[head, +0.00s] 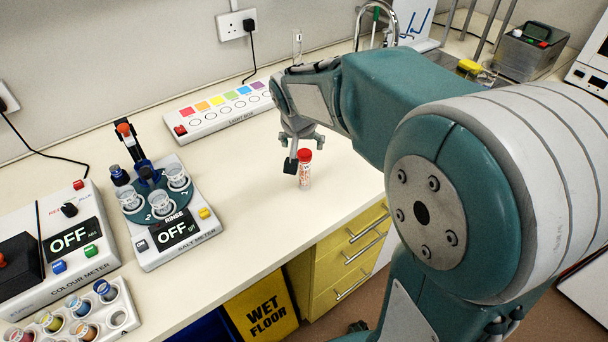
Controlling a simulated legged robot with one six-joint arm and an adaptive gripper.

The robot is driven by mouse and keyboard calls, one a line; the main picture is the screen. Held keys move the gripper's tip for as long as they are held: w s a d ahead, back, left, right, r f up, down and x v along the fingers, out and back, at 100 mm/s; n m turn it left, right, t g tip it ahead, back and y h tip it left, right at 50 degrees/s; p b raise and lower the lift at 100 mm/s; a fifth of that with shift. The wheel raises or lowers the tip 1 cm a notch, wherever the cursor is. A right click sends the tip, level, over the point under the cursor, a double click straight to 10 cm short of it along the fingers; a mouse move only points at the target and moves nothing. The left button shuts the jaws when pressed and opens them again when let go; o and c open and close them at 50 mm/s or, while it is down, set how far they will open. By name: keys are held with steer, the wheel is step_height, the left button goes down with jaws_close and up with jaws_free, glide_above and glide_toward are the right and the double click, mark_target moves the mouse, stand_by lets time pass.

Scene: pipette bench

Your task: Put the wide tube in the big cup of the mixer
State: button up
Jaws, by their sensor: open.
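A clear tube with a red cap and red print (305,174) stands upright on the bench near its front edge. It is the only loose capped tube I see standing there, and I take it as the wide tube. My gripper (303,154) is open, pointing down at the tube. One dark fingertip is just left of the red cap; whether it touches the tube I cannot tell. No device in view is labelled as a mixer, and I cannot make out a big cup of one; my arm covers part of the right side.
The light box (220,112) lies behind. A grey box (528,52) stands back right. Bench around the tube is clear.

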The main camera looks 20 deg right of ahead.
mark_target(304, 153)
steer(key=x, duration=0.4)
steer(key=shift+s+f, duration=0.1)
steer(key=shift+f, duration=0.35)
steer(key=shift+c, duration=0.2)
jaws_close()
